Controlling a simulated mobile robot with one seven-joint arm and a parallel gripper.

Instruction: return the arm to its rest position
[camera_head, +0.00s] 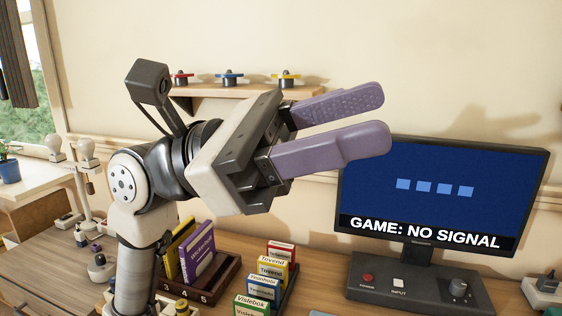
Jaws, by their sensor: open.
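My gripper (362,118) is raised in the middle of the head view, with its two purple fingers pointing right. The fingers are apart and nothing is between them. My arm (140,240) rises from the lower left and bends at the wrist. The gripper is above the desk and appears clear of everything. The fingertips overlap the upper left edge of the monitor in the picture; the gap in depth cannot be told.
The monitor (440,185) reads "GAME: NO SIGNAL" above a control panel (415,285). Books stand in a wooden rack (225,270), beside several small boxes (270,270). A wall shelf (215,90) holds coloured knobs. A lamp-like stand (85,185) is at left.

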